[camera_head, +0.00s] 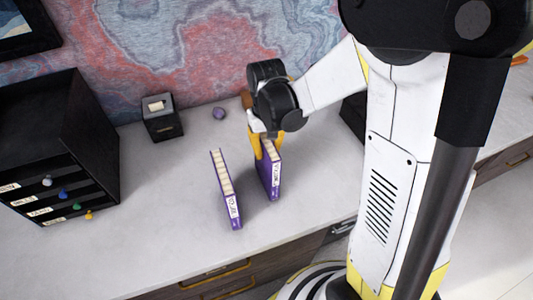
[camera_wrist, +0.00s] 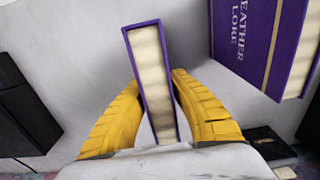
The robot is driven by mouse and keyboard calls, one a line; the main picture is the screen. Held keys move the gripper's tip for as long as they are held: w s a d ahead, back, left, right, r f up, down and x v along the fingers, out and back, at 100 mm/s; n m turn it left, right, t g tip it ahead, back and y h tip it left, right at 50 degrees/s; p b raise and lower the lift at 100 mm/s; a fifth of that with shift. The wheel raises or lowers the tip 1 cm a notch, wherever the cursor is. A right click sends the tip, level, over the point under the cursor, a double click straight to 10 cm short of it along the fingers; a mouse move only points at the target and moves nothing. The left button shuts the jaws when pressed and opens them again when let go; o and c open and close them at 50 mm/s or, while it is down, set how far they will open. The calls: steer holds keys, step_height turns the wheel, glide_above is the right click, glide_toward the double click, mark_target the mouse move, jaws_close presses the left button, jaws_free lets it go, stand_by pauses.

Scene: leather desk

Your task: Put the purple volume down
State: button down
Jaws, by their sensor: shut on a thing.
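A purple volume with pale page edges (camera_head: 271,172) is upright between the yellow fingers of my gripper (camera_head: 265,143) in the head view. In the wrist view my gripper (camera_wrist: 156,88) is shut on this volume (camera_wrist: 150,60), a finger on each side. I cannot tell whether its lower edge touches the desk. A second purple volume (camera_head: 226,190) stands on the desk just left of the held one, apart from it. In the wrist view a purple cover lettered "LEATHER LORE" (camera_wrist: 262,40) shows at upper right, beside the held volume.
A black drawer cabinet with coloured knobs (camera_head: 66,150) stands at left on the pale desk (camera_head: 165,185). A small black box (camera_head: 161,120) and a purple ball (camera_head: 219,113) sit near the wall. The desk is clear between the cabinet and the second volume.

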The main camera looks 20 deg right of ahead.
steer(key=shift+f, duration=0.15)
steer(key=c, duration=1.3)
jaws_free()
